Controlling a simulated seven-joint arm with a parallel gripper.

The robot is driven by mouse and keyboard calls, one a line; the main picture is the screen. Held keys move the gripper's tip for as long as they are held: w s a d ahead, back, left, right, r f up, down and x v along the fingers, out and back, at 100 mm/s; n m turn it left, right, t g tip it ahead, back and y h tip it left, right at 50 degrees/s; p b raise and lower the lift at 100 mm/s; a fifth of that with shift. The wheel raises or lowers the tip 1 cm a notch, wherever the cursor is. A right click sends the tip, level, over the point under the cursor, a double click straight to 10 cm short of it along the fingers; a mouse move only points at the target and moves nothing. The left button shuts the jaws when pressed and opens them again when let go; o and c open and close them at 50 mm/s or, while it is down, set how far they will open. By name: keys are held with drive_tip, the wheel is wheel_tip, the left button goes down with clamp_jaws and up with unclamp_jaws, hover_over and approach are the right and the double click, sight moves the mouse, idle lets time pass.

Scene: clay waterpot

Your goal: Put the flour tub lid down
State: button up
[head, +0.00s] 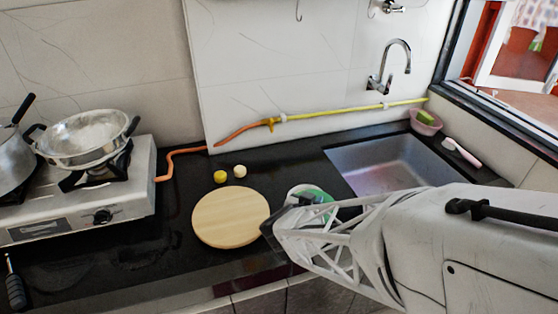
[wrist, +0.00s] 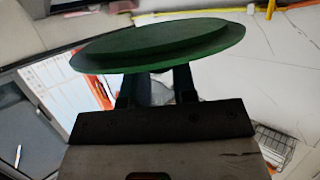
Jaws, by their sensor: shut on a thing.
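The green round flour tub lid (wrist: 160,42) fills the top of the wrist view. My gripper (wrist: 158,82) is shut on it, with both fingers meeting its underside or edge. In the head view the lid (head: 322,197) shows as a green patch partly behind my gripper (head: 290,203), over the counter between the round board and the sink. A pale round shape (head: 298,190), perhaps the flour tub, shows just beside the lid. My arm hides most of it, and I cannot tell whether the lid touches it.
A round wooden board (head: 230,217) lies left of my gripper, with a yellow ball (head: 220,176) and a cream ball (head: 240,171) behind it. The sink (head: 395,164) is to the right, the stove (head: 85,195) with pots to the left. Dark counter (head: 160,250) is bare between stove and board.

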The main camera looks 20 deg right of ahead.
drive_tip(key=w, duration=0.3)
drive_tip(key=w+d, duration=0.1)
drive_tip(key=w, duration=0.1)
drive_tip(key=shift+w+f, duration=0.25)
drive_tip(key=shift+w, duration=0.05)
drive_tip(key=shift+w+d+f, duration=0.15)
drive_tip(key=shift+w+d, duration=0.05)
drive_tip(key=shift+w, duration=0.65)
drive_tip(key=shift+f, duration=1.4)
drive_tip(key=shift+f, duration=0.3)
drive_tip(key=o, duration=0.9)
drive_tip(key=shift+v, duration=3.95)
